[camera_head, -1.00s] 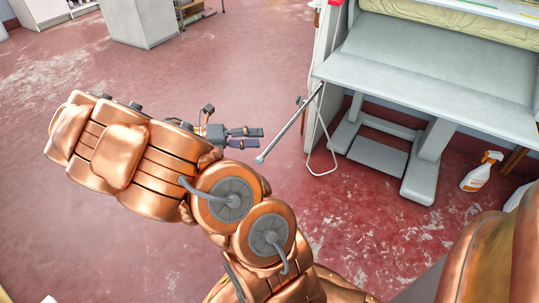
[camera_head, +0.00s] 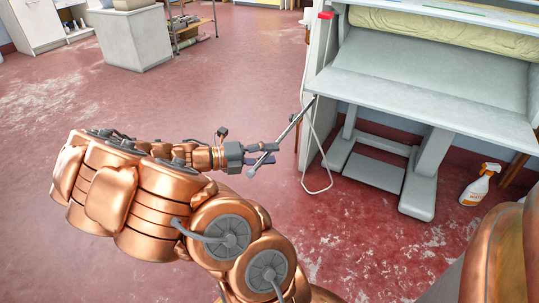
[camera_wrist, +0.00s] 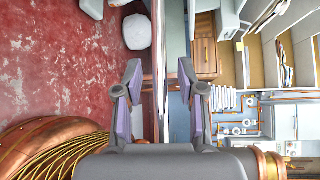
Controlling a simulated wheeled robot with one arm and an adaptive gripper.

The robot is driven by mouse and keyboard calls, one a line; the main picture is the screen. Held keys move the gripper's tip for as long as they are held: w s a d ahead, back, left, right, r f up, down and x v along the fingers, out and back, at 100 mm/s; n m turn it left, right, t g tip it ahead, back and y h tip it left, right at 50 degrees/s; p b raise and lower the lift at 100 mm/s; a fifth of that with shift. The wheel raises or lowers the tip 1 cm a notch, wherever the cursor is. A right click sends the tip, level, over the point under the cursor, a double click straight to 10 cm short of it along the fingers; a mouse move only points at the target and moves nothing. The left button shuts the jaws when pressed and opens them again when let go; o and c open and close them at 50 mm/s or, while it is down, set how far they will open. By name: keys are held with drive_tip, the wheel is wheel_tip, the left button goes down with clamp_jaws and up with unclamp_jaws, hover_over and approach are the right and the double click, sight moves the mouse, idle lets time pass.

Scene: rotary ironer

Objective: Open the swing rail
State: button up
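The swing rail (camera_head: 285,135) is a thin grey metal rod with a rounded end. It slants out from the left side of the grey ironer (camera_head: 420,90) toward my gripper. My gripper (camera_head: 276,154) is open, with its fingers pointing right in the head view and the rail's free end crossing them. In the wrist view the fingers (camera_wrist: 160,72) are spread, and the rail (camera_wrist: 161,55) appears as a thin upright strip between them, with gaps on both sides. I cannot tell whether a finger touches it.
A pale looped cable or tube (camera_head: 305,165) hangs beside the ironer's left side. A white spray bottle (camera_head: 479,186) stands on the floor at right. A grey cabinet (camera_head: 133,38) stands at the back left. The red floor left of the ironer is mostly clear.

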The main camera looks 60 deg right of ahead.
clamp_jaws()
idle(0.3)
idle(0.5)
